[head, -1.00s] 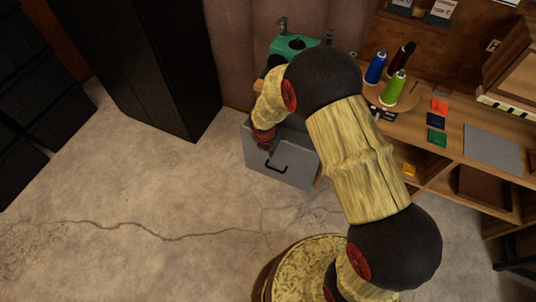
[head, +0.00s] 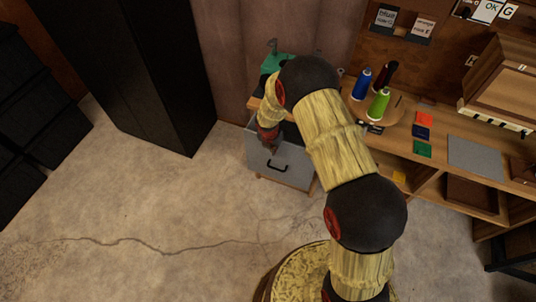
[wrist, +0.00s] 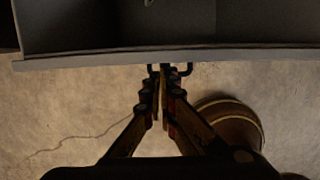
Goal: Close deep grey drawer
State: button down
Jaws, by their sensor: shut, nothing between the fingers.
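The deep grey drawer (head: 283,165) stands open, with its dark bar handle (head: 277,166) on the front face. In the wrist view the drawer's front edge (wrist: 90,59) runs across the top, with its grey interior beyond. My gripper (wrist: 161,88) is shut and empty, with its fingertips pointing at the drawer front by the handle (wrist: 184,69). I cannot tell whether they touch. In the head view my gripper (head: 270,146) is at the upper left part of the drawer front. My arm hides part of the drawer and the cabinet behind it.
A tall black cabinet (head: 130,70) stands at the left. A wooden bench with thread spools, including a green one (head: 379,103), coloured squares and a grey mat (head: 475,158) is at the right. Cracked concrete floor in front of the drawer is clear.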

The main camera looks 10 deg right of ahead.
jog(key=w+d+p, duration=0.4)
jog(key=w+d, duration=0.2)
jog(key=w, duration=0.2)
jog(key=shift+a, duration=0.15)
